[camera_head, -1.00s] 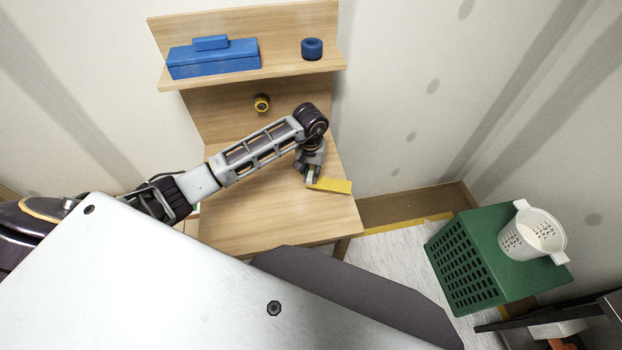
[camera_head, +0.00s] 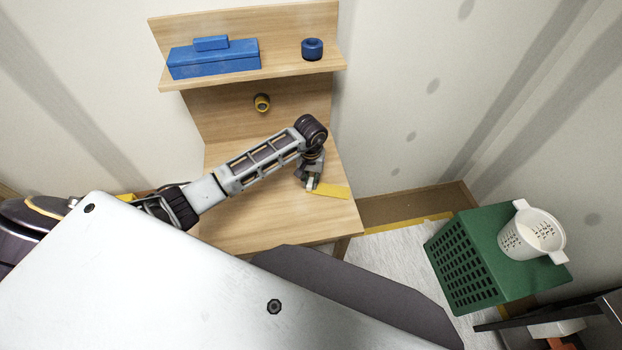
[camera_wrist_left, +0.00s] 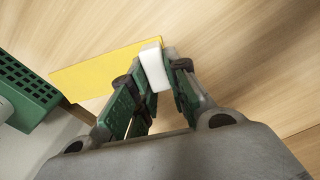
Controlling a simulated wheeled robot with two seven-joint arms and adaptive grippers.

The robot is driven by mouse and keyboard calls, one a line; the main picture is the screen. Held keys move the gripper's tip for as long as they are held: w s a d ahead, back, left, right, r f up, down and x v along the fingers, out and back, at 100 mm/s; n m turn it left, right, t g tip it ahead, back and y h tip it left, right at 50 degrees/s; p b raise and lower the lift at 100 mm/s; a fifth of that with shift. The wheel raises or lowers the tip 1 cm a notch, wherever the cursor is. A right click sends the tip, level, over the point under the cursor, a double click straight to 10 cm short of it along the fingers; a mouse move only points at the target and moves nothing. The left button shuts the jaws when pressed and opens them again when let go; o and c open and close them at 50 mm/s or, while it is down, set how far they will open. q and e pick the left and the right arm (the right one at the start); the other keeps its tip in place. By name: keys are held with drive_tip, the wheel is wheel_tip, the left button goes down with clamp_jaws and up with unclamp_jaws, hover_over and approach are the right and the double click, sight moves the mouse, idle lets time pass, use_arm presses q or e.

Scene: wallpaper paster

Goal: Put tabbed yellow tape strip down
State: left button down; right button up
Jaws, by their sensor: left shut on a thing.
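The yellow tape strip (camera_head: 332,191) is at the right side of the wooden desk top (camera_head: 270,222), low over it or on it; I cannot tell if it touches. My left gripper (camera_head: 311,184) is shut on the white tab at the strip's left end. In the left wrist view the white tab (camera_wrist_left: 154,66) sits between the green fingers of the gripper (camera_wrist_left: 158,85), and the yellow strip (camera_wrist_left: 100,70) extends to the left along the wood. My right gripper is not in view.
A blue toolbox (camera_head: 213,60) and a blue roll (camera_head: 312,49) stand on the upper shelf. A yellow and black roll (camera_head: 262,102) is at the desk's back panel. A green crate (camera_head: 498,258) with a white basket (camera_head: 532,236) stands to the right. The desk's front is clear.

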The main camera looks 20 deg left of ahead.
use_arm(q)
drive_tip(key=shift+f, duration=0.15)
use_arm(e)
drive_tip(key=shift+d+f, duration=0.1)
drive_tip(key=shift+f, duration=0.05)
use_arm(q)
drive_tip(key=c, duration=1.4)
unclamp_jaws()
drive_tip(key=shift+o, duration=0.2)
drive_tip(key=shift+r, duration=0.2)
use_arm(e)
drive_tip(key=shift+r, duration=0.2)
use_arm(q)
drive_tip(key=shift+r, duration=0.35)
wheel_tip(320, 180, up, 7)
drive_tip(key=shift+w+f, duration=0.1)
wheel_tip(320, 180, up, 4)
drive_tip(key=shift+r+b, duration=0.2)
drive_tip(key=shift+b, duration=0.2)
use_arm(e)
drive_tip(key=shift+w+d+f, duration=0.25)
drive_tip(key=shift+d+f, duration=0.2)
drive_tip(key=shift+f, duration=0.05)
